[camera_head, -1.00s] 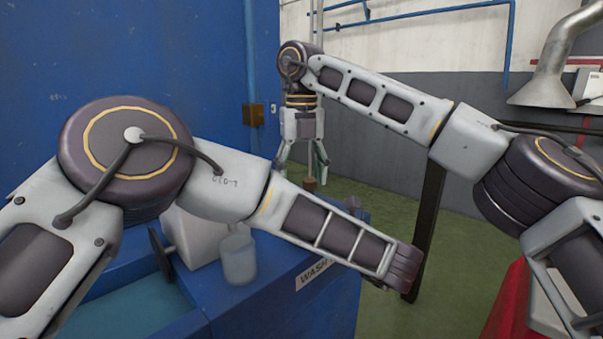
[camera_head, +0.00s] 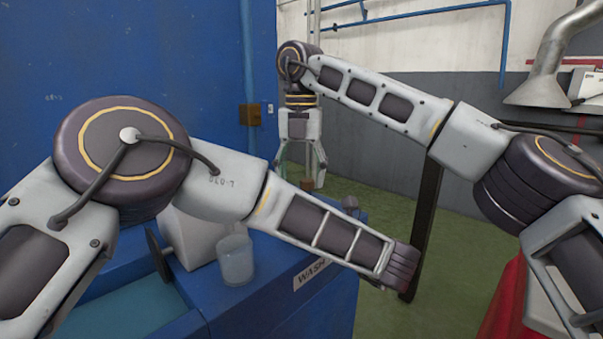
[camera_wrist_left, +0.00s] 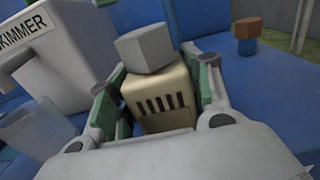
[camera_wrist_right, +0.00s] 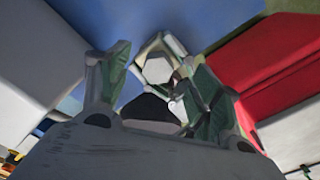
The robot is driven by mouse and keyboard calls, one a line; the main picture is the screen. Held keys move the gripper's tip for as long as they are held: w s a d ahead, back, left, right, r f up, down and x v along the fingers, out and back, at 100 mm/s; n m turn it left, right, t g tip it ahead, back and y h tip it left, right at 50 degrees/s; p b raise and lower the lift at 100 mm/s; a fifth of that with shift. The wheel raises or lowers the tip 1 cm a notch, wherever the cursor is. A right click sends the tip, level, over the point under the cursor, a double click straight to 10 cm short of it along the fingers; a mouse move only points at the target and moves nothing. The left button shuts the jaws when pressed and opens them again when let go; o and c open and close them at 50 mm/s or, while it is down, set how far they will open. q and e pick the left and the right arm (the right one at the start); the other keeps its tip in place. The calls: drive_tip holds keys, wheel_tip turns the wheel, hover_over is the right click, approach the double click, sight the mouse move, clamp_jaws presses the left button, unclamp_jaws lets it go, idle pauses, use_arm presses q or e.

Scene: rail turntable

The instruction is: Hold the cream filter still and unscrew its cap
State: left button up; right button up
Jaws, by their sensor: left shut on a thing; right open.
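The cream filter (camera_wrist_left: 158,105), a cream block with dark slots, is between the green-padded fingers of my left gripper (camera_wrist_left: 157,100), which is shut on it. Its grey faceted cap (camera_wrist_left: 144,48) sits on the filter's far end in the left wrist view. In the head view my left gripper is hidden behind my left forearm. My right gripper (camera_head: 302,165) points down over the far end of the blue bench, its fingers apart. In the right wrist view a pale faceted shape (camera_wrist_right: 158,69), probably the cap, shows beyond the open fingers (camera_wrist_right: 160,85). I cannot tell whether they touch it.
A white skimmer box (camera_wrist_left: 62,62) and a translucent cup (camera_head: 236,260) stand on the blue bench (camera_head: 270,318). A small brown-topped block (camera_wrist_left: 247,30) stands farther off. A dark post (camera_head: 425,225) and a red surface (camera_head: 503,305) lie to the right.

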drive_tip(key=shift+m, duration=0.5)
drive_tip(key=shift+d, duration=0.1)
drive_tip(key=shift+s+d+m, duration=0.1)
drive_tip(key=shift+m, duration=1.3)
drive_tip(key=shift+s+d+m, duration=0.1)
drive_tip(key=shift+m, duration=1.3)
drive_tip(key=shift+m, duration=0.5)
drive_tip(key=shift+s+d+m, duration=0.1)
drive_tip(key=shift+m, duration=1.25)
drive_tip(key=shift+s+d+m, duration=0.1)
drive_tip(key=shift+m, duration=1.25)
drive_tip(key=shift+f, duration=0.15)
drive_tip(key=shift+f, duration=1.85)
